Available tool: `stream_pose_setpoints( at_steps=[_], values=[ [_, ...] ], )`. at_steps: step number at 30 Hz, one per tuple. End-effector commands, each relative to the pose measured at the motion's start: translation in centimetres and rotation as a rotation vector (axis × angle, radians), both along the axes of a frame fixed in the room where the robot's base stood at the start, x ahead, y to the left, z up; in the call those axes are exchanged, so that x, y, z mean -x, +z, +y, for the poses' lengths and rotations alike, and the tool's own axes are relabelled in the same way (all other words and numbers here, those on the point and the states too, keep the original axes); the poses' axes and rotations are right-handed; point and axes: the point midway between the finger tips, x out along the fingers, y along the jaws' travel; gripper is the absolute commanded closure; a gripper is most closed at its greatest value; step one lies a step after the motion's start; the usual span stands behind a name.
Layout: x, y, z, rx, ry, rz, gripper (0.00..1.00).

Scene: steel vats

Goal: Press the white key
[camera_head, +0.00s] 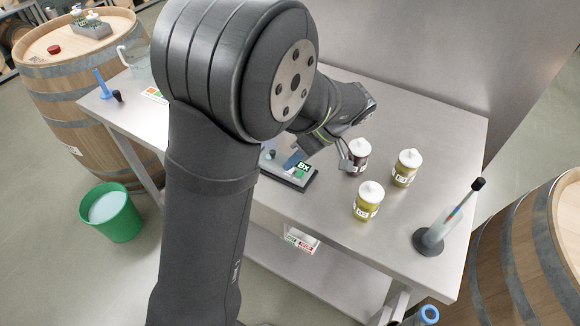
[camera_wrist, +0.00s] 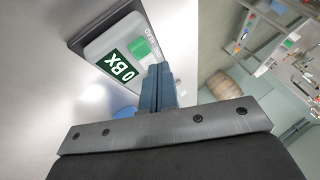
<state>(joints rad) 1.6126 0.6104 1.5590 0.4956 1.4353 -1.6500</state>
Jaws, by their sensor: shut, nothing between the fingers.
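The measuring device (camera_head: 297,181) is a light body on a dark base, lying on the steel table. In the wrist view the device (camera_wrist: 92,50) shows a dark green display (camera_wrist: 118,68) reading "0 BX" and a bright green square key (camera_wrist: 140,48). I cannot make out a separate white key; part of the device is behind my fingers. My gripper (camera_wrist: 159,70) is shut and empty, its blue-grey fingertips over the device's edge near the green key. In the head view my gripper (camera_head: 294,160) is beside the display; I cannot tell whether it touches.
A dark red jar (camera_head: 358,157) and two olive jars (camera_head: 406,168) (camera_head: 368,201) with white lids stand right of the device. A glass cylinder on a dark foot (camera_head: 430,241) stands at the table's right end. My arm hides the table's left middle.

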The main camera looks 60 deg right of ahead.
Motion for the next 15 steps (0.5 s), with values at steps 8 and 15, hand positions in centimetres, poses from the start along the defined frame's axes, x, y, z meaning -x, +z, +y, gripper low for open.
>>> stream_pose_setpoints(
  at_steps=[8,15],
  values=[
    [0.00,-0.03,0.02,-0.001,0.000,0.000,1.00],
    [0.01,0.76,0.00,0.000,0.001,0.000,1.00]
  ],
)
